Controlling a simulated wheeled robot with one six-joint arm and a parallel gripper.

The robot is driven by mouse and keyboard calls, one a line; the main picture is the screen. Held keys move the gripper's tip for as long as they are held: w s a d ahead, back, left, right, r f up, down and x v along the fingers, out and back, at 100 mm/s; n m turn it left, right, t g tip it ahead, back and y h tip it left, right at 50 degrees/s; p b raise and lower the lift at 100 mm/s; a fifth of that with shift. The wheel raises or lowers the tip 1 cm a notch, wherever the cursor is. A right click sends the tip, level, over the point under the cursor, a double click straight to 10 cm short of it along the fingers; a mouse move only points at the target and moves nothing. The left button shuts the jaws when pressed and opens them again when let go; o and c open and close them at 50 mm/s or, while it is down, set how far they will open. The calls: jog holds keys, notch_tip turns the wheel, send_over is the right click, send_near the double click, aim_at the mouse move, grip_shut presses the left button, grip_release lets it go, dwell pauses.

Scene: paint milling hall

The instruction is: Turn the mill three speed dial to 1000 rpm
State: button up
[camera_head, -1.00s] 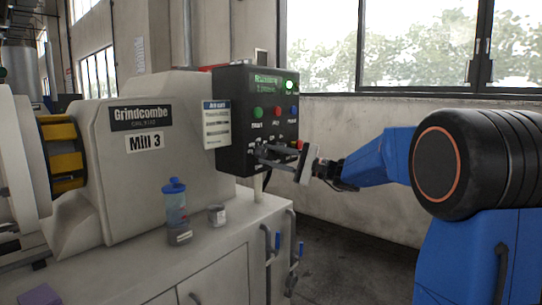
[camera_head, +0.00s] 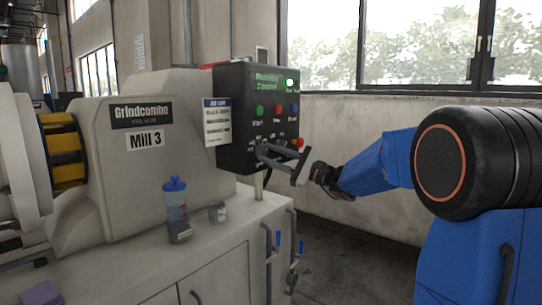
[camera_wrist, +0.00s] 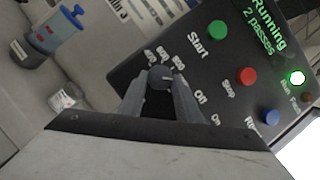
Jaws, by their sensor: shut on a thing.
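The black control box (camera_head: 232,80) of Mill 3 hangs on the right of the mill. In the wrist view, the round dark speed dial (camera_wrist: 160,77) sits low on the panel, with white numbers around it. I can make out 600 and 800; the others are blurred. My gripper (camera_head: 264,152) reaches the box's lower front from the right. In the wrist view, my gripper (camera_wrist: 161,88) is shut on the dial, one finger on each side. The dial's pointer is too small to read for certain, and the fingers hide its lower part.
The panel has a green Start button (camera_wrist: 217,29), a red Stop button (camera_wrist: 248,76) and a blue button (camera_wrist: 269,117). The screen (camera_wrist: 262,28) reads "Running 2 passes".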

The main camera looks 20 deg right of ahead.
jog(key=o, duration=1.1)
jog(key=shift+c, duration=0.2)
jog(key=v, duration=1.7)
jog(key=shift+s+d, duration=0.15)
jog(key=shift+d, duration=0.05)
